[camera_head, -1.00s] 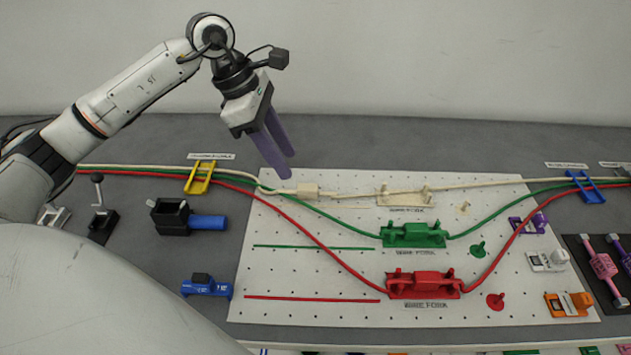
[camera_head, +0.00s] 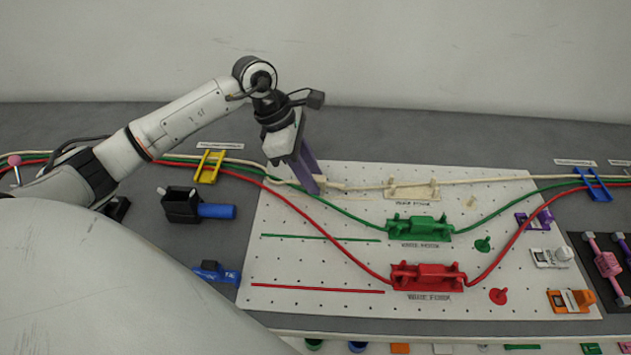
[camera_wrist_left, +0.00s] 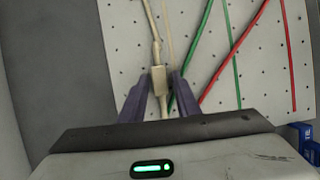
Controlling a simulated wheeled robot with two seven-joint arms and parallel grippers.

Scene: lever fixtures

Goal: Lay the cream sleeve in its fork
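The cream sleeve (camera_head: 329,183) sits on the cream cable at the left of the white pegboard. In the left wrist view the sleeve (camera_wrist_left: 159,80) lies between the two purple fingers. My left gripper (camera_head: 313,190) is low over the board at the sleeve and partly hides it. In the left wrist view my left gripper (camera_wrist_left: 161,77) looks open, with a narrow gap on each side of the sleeve. The cream fork (camera_head: 413,191) stands empty to the right, with the cream cable passing behind it. My right gripper is not in view.
The green fork (camera_head: 418,229) and red fork (camera_head: 428,277) hold their sleeves nearer the front. A yellow clip (camera_head: 209,167) and a blue clip (camera_head: 592,185) hold the cables at both sides. A black block with a blue handle (camera_head: 197,206) stands left of the board.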

